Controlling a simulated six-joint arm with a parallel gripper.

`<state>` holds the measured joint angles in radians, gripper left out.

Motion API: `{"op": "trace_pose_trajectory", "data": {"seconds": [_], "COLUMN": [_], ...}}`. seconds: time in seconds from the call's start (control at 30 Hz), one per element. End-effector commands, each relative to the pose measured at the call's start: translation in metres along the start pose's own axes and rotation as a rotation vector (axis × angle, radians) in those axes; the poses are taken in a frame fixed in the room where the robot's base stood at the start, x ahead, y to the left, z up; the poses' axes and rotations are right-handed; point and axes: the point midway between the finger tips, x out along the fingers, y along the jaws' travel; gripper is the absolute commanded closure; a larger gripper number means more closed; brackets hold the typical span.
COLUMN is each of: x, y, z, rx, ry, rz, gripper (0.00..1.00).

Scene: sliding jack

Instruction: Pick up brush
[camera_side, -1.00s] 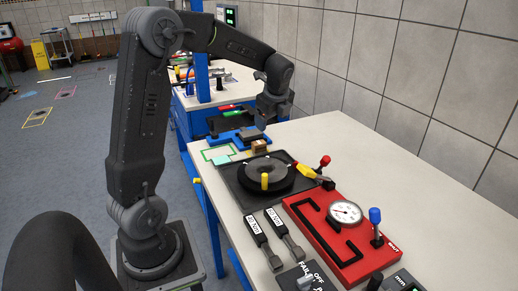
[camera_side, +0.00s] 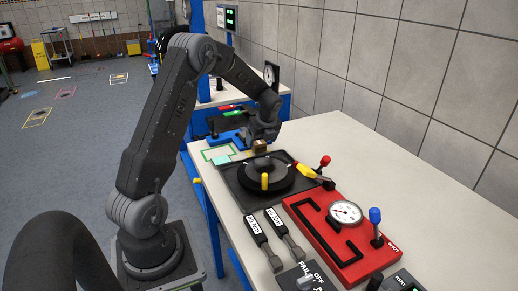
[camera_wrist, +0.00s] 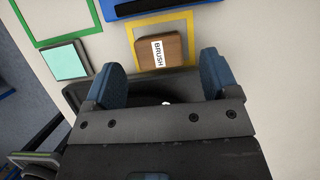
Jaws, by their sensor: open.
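The brush is a small brown wooden block with a white label reading BRUSH (camera_wrist: 172,49). In the wrist view it lies inside a yellow outline on the pale table, at the top centre. In the side view the brush (camera_side: 259,147) shows as a small brown block just below my gripper (camera_side: 262,133). In the wrist view my gripper (camera_wrist: 163,82) is open, with its two blue fingers spread and nothing between them. The brush lies beyond the fingertips, roughly in line with the gap. I cannot tell how high the fingers are above the table.
A black tray with a round black disc (camera_side: 280,177) and yellow knob stands close in front. A teal square block (camera_wrist: 66,62) lies left of the brush, near a green outline. A red panel with a gauge (camera_side: 345,213) and two labelled tools (camera_side: 257,231) lie nearer the camera.

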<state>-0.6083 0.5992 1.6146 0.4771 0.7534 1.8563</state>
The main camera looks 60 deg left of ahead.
Motion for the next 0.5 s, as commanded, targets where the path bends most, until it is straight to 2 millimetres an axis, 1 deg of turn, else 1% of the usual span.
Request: {"op": "trace_pose_trajectory", "data": {"seconds": [0.1, 0.23, 0.33, 0.5], "x": [0.019, 0.037, 0.044, 0.045], "y": [0.001, 0.001, 0.001, 0.0], "z": [0.0, 0.0, 0.0, 0.001], "rx": [0.0, -0.001, -0.001, -0.001], "ry": [0.002, 0.001, 0.0, -0.001], "rz": [0.004, 0.003, 0.001, 0.0], "gripper": [0.19, 0.19, 0.19, 0.19]}}
